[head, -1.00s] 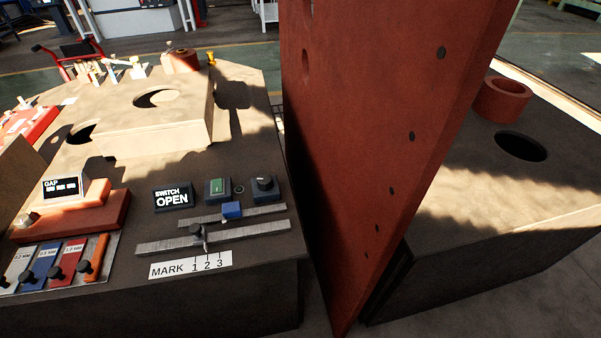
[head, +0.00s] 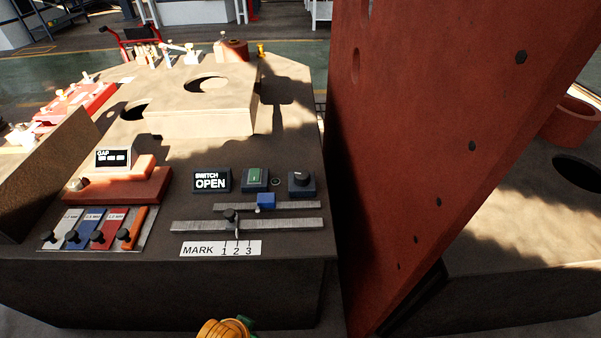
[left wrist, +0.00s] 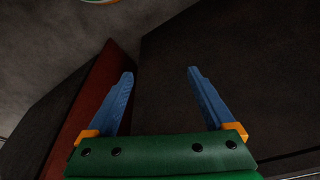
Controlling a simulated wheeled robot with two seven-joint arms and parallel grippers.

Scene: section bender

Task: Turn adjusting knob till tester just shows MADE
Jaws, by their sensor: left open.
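The tester display (head: 211,181) in the head view reads SWITCH OPEN. To its right stand a box with a green face (head: 255,179) and a dark block with a round black knob (head: 301,180). Below them a blue block (head: 265,201) sits at a narrow metal rail, and a small black knob (head: 230,214) stands on a longer rail (head: 285,225) above the MARK 1 2 3 label (head: 220,249). I cannot tell which knob is the adjusting one. My left gripper (left wrist: 160,70) is open and empty in the left wrist view, facing dark surfaces. My right gripper is not in view.
A tall red plate (head: 430,130) rises just right of the controls. A GAP display (head: 114,158) on an orange base and several coloured gauges (head: 103,228) lie to the left. A yellow and green part of my arm shows at the bottom edge.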

